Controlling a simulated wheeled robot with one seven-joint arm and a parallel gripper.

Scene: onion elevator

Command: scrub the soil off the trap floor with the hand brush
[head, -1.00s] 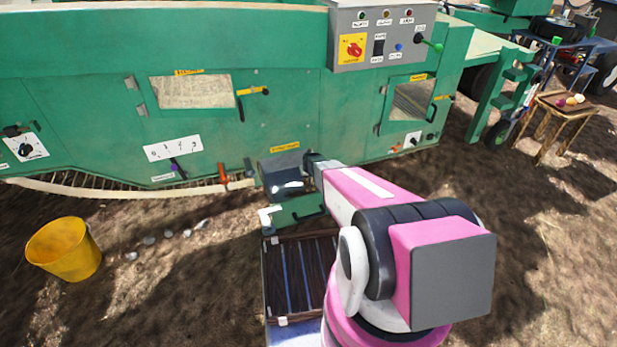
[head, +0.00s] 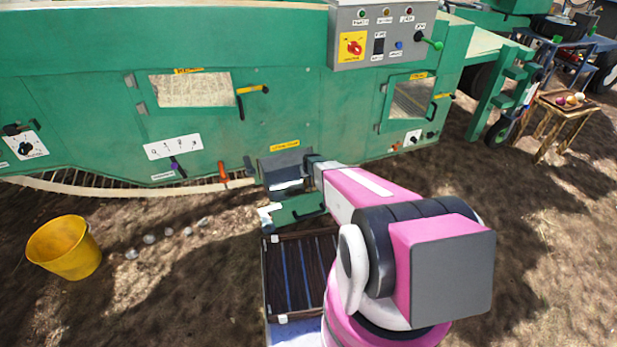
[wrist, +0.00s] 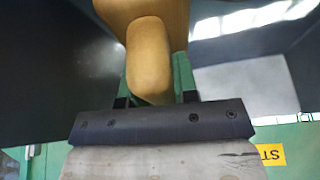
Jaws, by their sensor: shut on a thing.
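My gripper (wrist: 154,99) is shut on the tan wooden handle of the hand brush (wrist: 152,50), which runs away from it toward the top of the wrist view. The brush's bristles are out of sight there. In the head view, my gripper (head: 313,166) is at the right side of the open stone trap (head: 283,165), low on the green machine. The trap's dark, shiny metal surfaces fill much of the wrist view, with a bright patch at the right. I cannot make out soil on its floor, or whether the brush touches it. The trap's green door (head: 297,209) hangs open below.
A dark slatted tray (head: 290,270) lies in front of the trap, beside my arm. A yellow bucket (head: 64,248) stands at left, with several stones (head: 150,239) near it. An orange-handled lever (head: 223,172) is left of the trap.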

